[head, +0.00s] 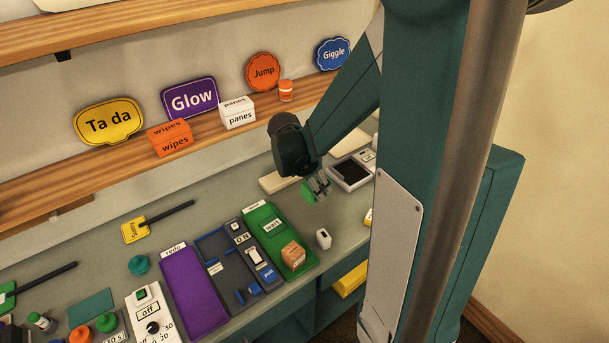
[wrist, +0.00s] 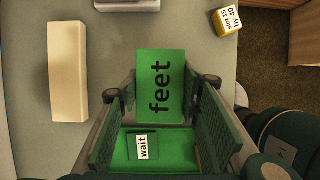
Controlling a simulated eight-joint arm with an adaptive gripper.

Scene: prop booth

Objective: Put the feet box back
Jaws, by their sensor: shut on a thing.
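The feet box is a green box with black lettering. In the wrist view the feet box (wrist: 150,70) stands between my gripper's two fingers (wrist: 163,90), its labelled face toward the camera. In the head view my gripper (head: 319,186) is over the back right of the counter, shut on the green feet box (head: 307,192), which is partly hidden by the fingers. The wooden shelf (head: 207,136) on the wall holds an orange wipes box (head: 170,138), a white panes box (head: 238,113) and a small orange jar (head: 286,91).
A green tray (head: 263,218) with a wait label holds a brown box (head: 293,255). Beside it are a dark switch panel (head: 232,272) and a purple redo tray (head: 194,290). A cream block (wrist: 67,70) lies near my gripper. A small white-topped box (head: 323,239) stands at the counter's front edge.

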